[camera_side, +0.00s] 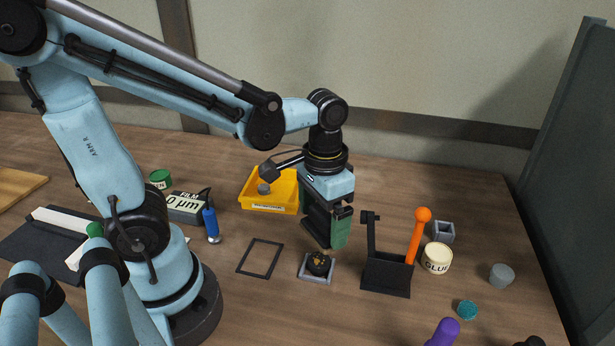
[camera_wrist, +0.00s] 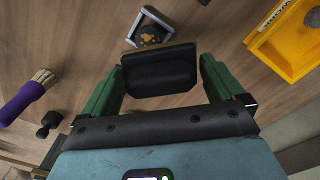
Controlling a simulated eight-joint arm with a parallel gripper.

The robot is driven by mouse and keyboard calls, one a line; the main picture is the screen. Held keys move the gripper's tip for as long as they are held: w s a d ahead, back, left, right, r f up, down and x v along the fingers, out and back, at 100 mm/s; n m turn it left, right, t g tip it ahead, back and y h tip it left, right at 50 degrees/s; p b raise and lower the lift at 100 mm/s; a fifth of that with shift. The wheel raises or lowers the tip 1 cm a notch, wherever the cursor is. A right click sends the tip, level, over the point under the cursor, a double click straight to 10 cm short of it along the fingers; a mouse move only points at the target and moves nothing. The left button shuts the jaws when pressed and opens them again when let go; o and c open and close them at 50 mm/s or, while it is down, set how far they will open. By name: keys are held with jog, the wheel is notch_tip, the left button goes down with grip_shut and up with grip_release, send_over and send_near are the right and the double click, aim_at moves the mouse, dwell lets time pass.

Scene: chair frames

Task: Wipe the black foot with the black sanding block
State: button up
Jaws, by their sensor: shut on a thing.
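My gripper (camera_side: 325,232) has green fingers and points down near the middle of the table. It is shut on the black sanding block (camera_wrist: 160,73), which sits between the fingers in the wrist view. The black foot (camera_side: 320,262) is round, with orange-brown smudges on top, and sits in a grey square holder (camera_side: 304,275). The foot also shows in the wrist view (camera_wrist: 149,37), just past the block. My gripper is behind and above the foot in the side view, apparently apart from it.
A yellow bin (camera_side: 268,208) stands behind left and a flat black frame (camera_side: 260,258) lies left. A black box (camera_side: 388,275) with an orange stick, a glue jar (camera_side: 437,259) and a grey cup (camera_side: 443,231) stand right. A purple-handled brush (camera_wrist: 22,102) lies nearer.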

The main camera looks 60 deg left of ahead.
aim_at(323, 212)
jog(key=shift+r, duration=2)
jog(key=shift+r, duration=0.3)
notch_tip(323, 212, up, 10)
jog(key=r, duration=0.1)
jog(key=w+d+n, duration=0.3)
jog(key=w+n, duration=0.5)
jog(key=n, duration=0.1)
notch_tip(323, 212, down, 12)
jog(key=r, duration=0.1)
jog(key=w+a+f, duration=0.1)
jog(key=a+f, duration=0.1)
jog(key=a, duration=0.1)
jog(key=w+a+f, duration=0.2)
jog(key=a+f, duration=0.1)
jog(key=a, duration=0.1)
jog(key=w+a+f, duration=0.1)
jog(key=a+f, duration=0.1)
jog(key=a, duration=0.1)
jog(key=shift+w+a+f, duration=0.25)
jog(key=shift+a, duration=0.05)
jog(key=shift+f, duration=2)
jog(key=shift+f, duration=0.1)
